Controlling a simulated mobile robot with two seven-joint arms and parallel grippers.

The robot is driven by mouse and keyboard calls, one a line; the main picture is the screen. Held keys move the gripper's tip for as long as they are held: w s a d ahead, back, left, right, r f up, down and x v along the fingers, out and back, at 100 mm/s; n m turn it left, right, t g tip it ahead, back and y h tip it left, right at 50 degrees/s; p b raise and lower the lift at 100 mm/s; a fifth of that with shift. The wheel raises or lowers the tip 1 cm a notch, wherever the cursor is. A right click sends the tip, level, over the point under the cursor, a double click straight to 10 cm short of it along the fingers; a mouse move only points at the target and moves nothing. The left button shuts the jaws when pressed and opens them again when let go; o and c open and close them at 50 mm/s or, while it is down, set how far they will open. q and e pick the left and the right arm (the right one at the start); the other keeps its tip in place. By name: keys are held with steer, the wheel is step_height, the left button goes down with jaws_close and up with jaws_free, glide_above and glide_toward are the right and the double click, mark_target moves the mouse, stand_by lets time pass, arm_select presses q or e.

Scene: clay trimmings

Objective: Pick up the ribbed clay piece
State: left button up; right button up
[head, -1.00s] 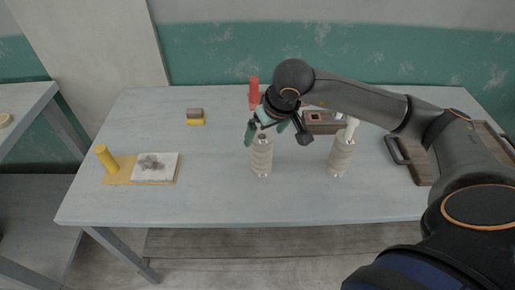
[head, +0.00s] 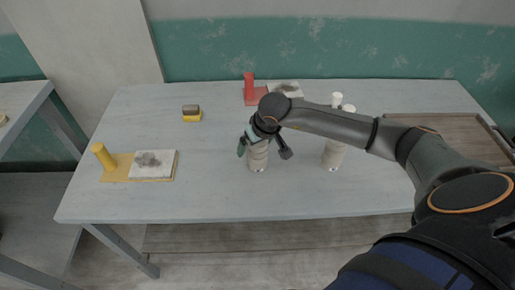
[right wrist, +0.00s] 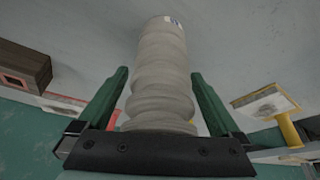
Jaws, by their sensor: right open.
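The ribbed clay piece (head: 258,162) is a pale, upright stack of rounded rings near the middle of the table. It also fills the centre of the right wrist view (right wrist: 160,75). My right gripper (head: 264,152) is open around its upper part, one green finger on each side. The right wrist view shows a gap between each finger and the clay, so it is not gripped. The clay's top is hidden by the gripper in the head view. A similar pale ribbed piece (head: 333,155) stands upright to the right. My left gripper is not in view.
A yellow-handled board (head: 104,156) with a smudged white slab (head: 140,170) lies at left. A brown and yellow block (head: 191,112) is behind it. A red-handled board (head: 249,86) is at the back. A brown tray (head: 455,125) is at right. The front table strip is clear.

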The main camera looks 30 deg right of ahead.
steer(key=shift+c, duration=0.4)
jaws_close()
steer(key=shift+r, duration=0.15)
